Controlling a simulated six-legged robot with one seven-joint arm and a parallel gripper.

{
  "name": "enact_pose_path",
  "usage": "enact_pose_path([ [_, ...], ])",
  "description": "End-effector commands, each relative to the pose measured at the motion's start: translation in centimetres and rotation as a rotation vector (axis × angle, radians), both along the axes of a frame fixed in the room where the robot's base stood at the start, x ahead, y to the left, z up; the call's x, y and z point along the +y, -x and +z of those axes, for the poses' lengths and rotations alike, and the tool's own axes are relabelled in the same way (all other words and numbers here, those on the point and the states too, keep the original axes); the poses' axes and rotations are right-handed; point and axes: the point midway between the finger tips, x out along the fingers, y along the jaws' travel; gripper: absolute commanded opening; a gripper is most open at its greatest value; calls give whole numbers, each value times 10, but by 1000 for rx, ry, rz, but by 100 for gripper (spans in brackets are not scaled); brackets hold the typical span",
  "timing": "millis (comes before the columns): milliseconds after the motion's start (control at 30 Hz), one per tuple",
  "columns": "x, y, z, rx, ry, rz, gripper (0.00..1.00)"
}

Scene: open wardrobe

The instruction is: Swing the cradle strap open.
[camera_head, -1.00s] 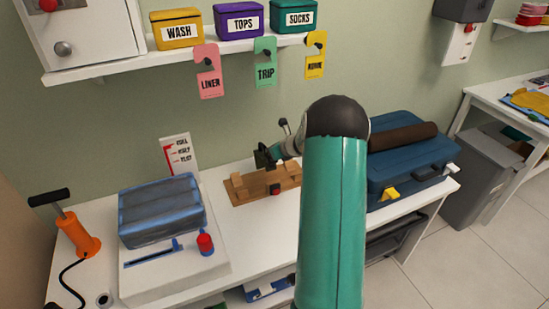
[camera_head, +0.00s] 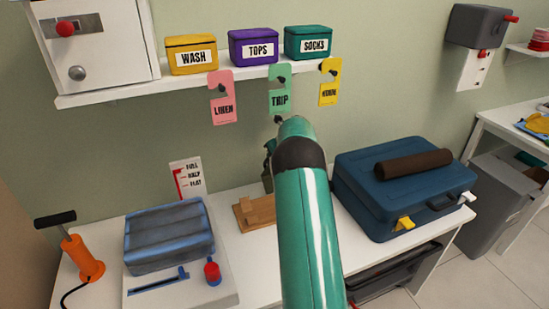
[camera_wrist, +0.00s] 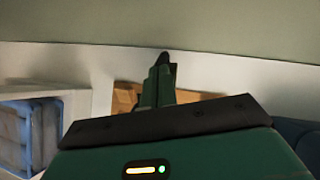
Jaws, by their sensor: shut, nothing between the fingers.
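The wooden cradle (camera_head: 255,213) stands on the white table near the wall. In the head view my arm covers its right part, and I cannot make out the strap. In the wrist view the cradle's wood (camera_wrist: 125,98) shows behind my gripper (camera_wrist: 165,62). My gripper is shut and empty, its narrow dark tip pointing towards the wall. In the head view only a dark green piece of my gripper (camera_head: 267,165) shows beside my arm, by the cradle. I cannot tell whether it touches the wood.
A blue suitcase (camera_head: 366,190) with a brown roll (camera_head: 413,162) lies right of my arm. A blue bundle (camera_head: 168,237) sits on a white device at left, near an orange pump (camera_head: 82,258). Tags hang below a shelf (camera_head: 115,96) holding boxes.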

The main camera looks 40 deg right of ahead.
Motion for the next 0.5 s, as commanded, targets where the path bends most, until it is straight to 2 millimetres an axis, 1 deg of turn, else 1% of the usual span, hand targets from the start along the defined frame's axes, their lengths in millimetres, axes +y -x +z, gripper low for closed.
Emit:
enact_pose_path([
  [33, 0, -2, -6, 8, -4, 2, 0],
  [67, -1, -4, -8, 8, -4, 2, 0],
  [300, -9, -29, -15, 6, -3, 1, 0],
  [500, -12, -41, -19, 4, -4, 1, 0],
])
